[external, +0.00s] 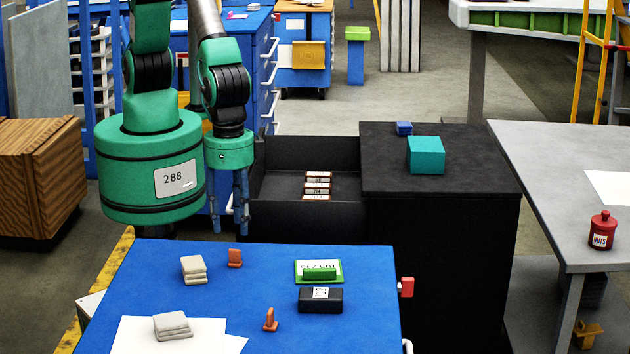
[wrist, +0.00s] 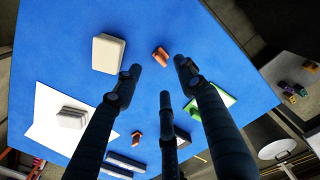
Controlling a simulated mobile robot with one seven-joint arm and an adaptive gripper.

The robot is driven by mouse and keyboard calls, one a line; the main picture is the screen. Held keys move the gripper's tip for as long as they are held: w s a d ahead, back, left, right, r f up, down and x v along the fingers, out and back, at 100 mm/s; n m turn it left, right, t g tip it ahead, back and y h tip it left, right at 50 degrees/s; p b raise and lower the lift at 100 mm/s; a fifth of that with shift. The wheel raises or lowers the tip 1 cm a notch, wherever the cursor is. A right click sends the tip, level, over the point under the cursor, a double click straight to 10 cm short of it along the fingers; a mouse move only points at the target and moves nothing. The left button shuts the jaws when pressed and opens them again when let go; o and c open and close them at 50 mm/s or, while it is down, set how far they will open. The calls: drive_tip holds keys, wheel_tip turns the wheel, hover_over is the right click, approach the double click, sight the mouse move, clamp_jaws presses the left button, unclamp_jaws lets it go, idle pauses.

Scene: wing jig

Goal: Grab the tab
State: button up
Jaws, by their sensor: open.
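A small orange tab-like piece (external: 235,258) stands on the blue table top near its far edge; in the wrist view the orange piece (wrist: 161,56) lies just beyond my fingertips. A second, similar orange piece (external: 270,320) stands nearer the front, also in the wrist view (wrist: 136,138). I cannot tell which one the task calls the tab.
The blue table (external: 345,258) also holds pale stacked blocks (external: 193,269), another pale stack (external: 172,325) on white paper, a green piece (external: 319,271) and a black block (external: 320,299). Behind it stands an open black drawer (external: 285,170) beside a black cabinet (external: 450,175).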

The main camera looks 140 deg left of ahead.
sight(234, 250)
drive_tip(key=shift+f, duration=1.55)
drive_tip(key=shift+s+f+b, duration=0.1)
drive_tip(key=shift+f+b, duration=0.6)
drive_tip(key=shift+f, duration=1.85)
clamp_jaws()
